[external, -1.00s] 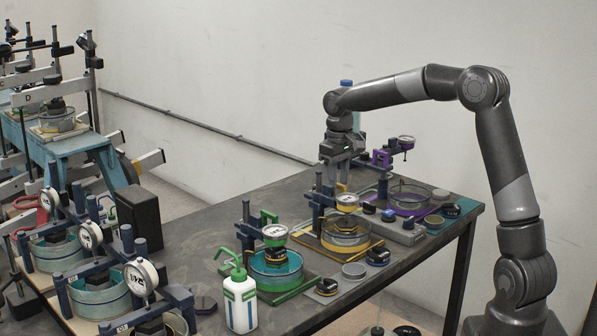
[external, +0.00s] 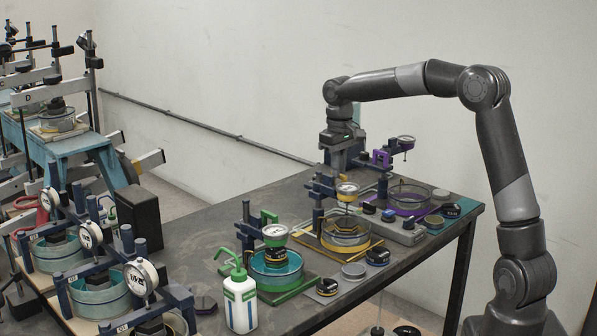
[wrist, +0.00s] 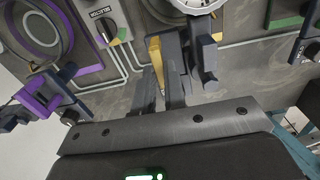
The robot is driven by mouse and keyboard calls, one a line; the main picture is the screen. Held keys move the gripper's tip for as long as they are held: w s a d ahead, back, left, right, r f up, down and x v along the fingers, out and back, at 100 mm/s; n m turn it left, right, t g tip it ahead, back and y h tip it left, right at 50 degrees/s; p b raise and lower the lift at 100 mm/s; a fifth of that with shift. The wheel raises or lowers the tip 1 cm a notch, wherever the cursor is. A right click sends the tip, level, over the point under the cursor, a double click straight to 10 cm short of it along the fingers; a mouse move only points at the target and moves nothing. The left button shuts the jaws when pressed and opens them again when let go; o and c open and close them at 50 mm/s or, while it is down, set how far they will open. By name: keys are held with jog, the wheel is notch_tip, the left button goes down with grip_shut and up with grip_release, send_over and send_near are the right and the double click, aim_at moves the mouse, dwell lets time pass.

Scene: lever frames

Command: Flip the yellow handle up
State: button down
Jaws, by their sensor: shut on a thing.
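The yellow handle (wrist: 156,60) is a narrow flat bar seen in the wrist view, beside the dark post of its dial-gauge stand. My gripper (wrist: 162,98) has its two fingers close together around the bar's near end, shut on it. In the external view my gripper (external: 338,170) points down at the stand's left side, over the yellow-trimmed gauge (external: 347,188). The gauge sits above a clear round dish (external: 346,232) with a yellow band. The fingers partly hide the handle's near end in the wrist view.
A purple gauge stand (external: 382,158) is close behind my gripper, and a green stand (external: 270,217) is in front. A white bottle (external: 240,302) stands near the table front. The table (external: 195,235) has bare room on the left.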

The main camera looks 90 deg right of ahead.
jog(key=shift+r, duration=1.15)
jog(key=c, duration=1.8)
grip_release()
jog(key=shift+r, duration=0.1)
jog(key=o, duration=0.3)
jog(key=shift+f, duration=0.2)
notch_tip(320, 180, up, 11)
jog(key=shift+f, duration=0.1)
jog(key=shift+a, duration=0.1)
